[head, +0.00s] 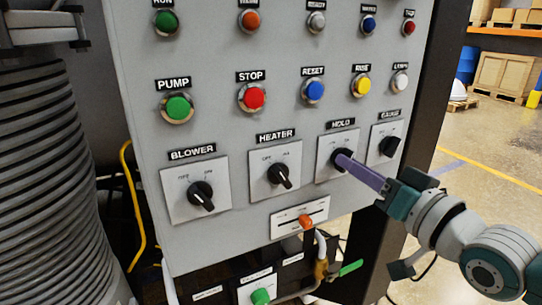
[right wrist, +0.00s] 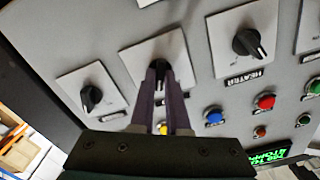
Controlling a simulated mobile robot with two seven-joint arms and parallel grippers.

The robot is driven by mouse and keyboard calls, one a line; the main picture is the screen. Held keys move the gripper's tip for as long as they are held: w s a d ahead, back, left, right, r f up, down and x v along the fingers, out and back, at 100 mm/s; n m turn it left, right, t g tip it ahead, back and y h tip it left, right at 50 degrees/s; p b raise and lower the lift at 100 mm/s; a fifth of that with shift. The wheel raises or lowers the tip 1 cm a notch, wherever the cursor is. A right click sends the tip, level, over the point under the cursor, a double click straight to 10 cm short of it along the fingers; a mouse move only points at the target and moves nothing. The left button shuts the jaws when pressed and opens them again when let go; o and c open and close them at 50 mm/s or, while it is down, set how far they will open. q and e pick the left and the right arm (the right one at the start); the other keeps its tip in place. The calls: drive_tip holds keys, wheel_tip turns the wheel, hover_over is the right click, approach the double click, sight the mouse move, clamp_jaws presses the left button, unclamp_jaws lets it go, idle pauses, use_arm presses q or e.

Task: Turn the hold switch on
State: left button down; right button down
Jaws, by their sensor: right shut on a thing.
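The hold switch (head: 338,158) is a black rotary knob on a square light plate under the "HOLD" label, on the grey control panel (head: 225,130). My right gripper (head: 346,160) reaches it from the right, with its purple fingers at the knob. In the right wrist view, the two fingers (right wrist: 160,72) are shut on the hold knob (right wrist: 161,66), one on each side. The fingers cover part of the knob and its plate, so its exact pointing direction is hard to tell. My left gripper is not in view.
The heater knob (head: 279,174) and blower knob (head: 201,195) sit to the left, and the gauge knob (head: 389,146) close on the right. Push buttons, such as the red stop button (head: 252,97), fill the rows above. Open floor (head: 470,160) lies right of the panel.

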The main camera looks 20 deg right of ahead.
drive_tip(key=shift+m, duration=0.6)
drive_tip(key=c, duration=0.9)
unclamp_jaws()
drive_tip(key=s, duration=1)
drive_tip(key=shift+d+p, duration=0.4)
drive_tip(key=shift+a, duration=0.1)
